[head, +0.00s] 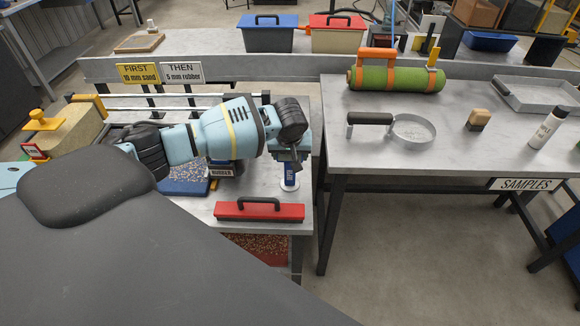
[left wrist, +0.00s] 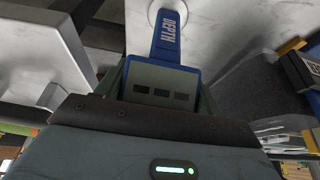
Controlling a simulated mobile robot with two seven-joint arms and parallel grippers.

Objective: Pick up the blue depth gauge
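The blue depth gauge (head: 290,176) stands upright on the left table, its white round foot down. My left gripper (head: 288,156) is directly over it, pointing down and covering its top. In the left wrist view, the depth gauge (left wrist: 168,40) shows its "DEPTH" lettering and a wider blue head with dark slots. That head lies between the fingers of my left gripper (left wrist: 162,88), which are close along both sides. I cannot tell whether they press on it. My right gripper is not in view.
A red float with a black handle (head: 259,210) lies at the table's front edge. A blue mat and the "RUBBER" label (head: 221,172) are left of the gauge. The samples table (head: 440,165) stands to the right across a gap, with a green roll (head: 395,79).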

